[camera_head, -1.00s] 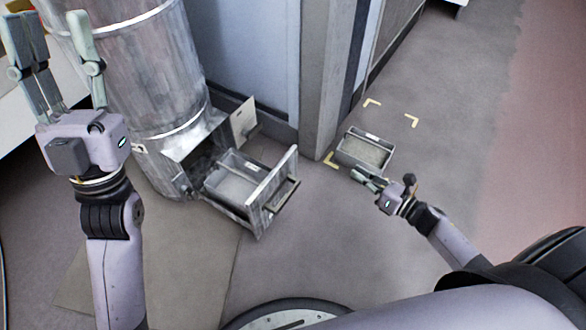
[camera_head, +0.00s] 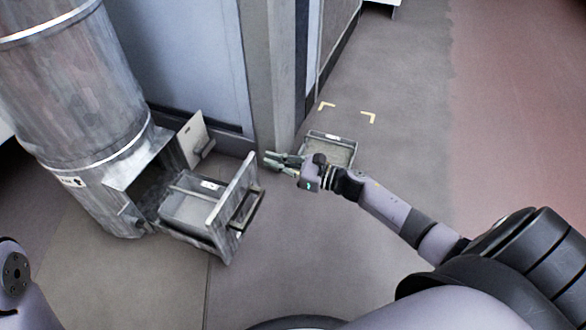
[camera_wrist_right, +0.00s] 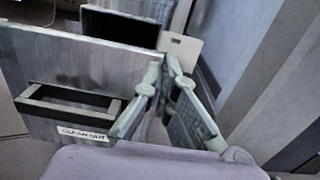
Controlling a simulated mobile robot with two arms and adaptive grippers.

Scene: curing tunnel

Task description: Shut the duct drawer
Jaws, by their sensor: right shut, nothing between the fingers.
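The duct drawer (camera_head: 232,208) stands pulled out from the opening at the foot of the round metal duct (camera_head: 75,95). Its front has a dark bar handle (camera_head: 246,210), and a grey bin (camera_head: 187,209) sits inside it. In the right wrist view the drawer front (camera_wrist_right: 95,62) fills the left side, with a "CLEAN OUT" label (camera_wrist_right: 84,133) under the handle. My right gripper (camera_head: 269,160) is shut and empty, to the right of the drawer front and apart from it in the head view. It also shows in the wrist view (camera_wrist_right: 165,64). My left gripper is out of view.
A small hinged door (camera_head: 196,138) stands open beside the duct opening. A grey post (camera_head: 272,80) rises close behind my right gripper. Floor before the drawer is clear.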

